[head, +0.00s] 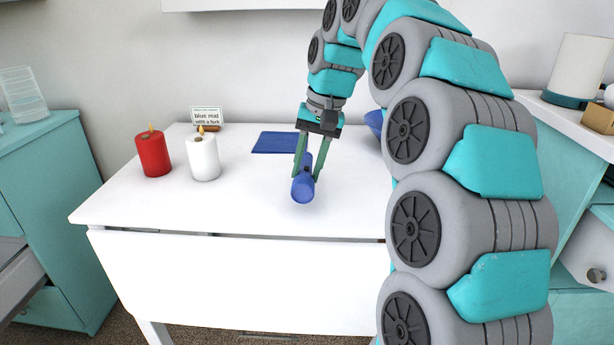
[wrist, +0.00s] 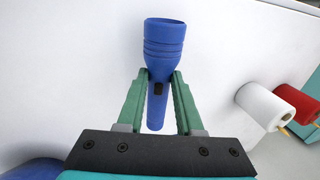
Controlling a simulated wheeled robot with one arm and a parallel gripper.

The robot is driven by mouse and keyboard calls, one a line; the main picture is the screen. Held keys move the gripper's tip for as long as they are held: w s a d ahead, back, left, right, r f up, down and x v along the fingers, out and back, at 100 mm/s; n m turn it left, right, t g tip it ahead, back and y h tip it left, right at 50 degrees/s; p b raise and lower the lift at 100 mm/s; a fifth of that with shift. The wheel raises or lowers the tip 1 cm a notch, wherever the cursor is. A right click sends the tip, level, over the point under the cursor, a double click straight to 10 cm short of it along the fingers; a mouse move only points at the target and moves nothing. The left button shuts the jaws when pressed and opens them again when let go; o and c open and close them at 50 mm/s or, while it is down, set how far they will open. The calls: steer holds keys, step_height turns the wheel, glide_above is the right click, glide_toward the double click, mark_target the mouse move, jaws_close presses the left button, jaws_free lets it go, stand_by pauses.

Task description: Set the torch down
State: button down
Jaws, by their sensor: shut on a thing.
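The blue torch (head: 303,187) is between the green fingers of my gripper (head: 308,172) in the head view, over the white table (head: 240,205). In the wrist view the torch (wrist: 163,45) has its wide head away from the gripper base, and my gripper (wrist: 161,80) is shut on its narrower body, near a dark switch. The torch lies roughly level, head toward the table's front edge. I cannot tell whether it touches the table top.
A red candle (head: 153,154) and a white candle (head: 203,158) stand at the table's left. A blue bowl-like object (head: 374,121) is partly hidden by my arm. The table's front left is clear.

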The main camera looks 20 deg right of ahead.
steer(key=shift+d+x, duration=0.2)
steer(key=shift+x, duration=0.85)
steer(key=shift+s+f, duration=0.15)
steer(key=shift+f, duration=0.1)
steer(key=c, duration=0.6)
jaws_free()
steer(key=shift+o, duration=0.2)
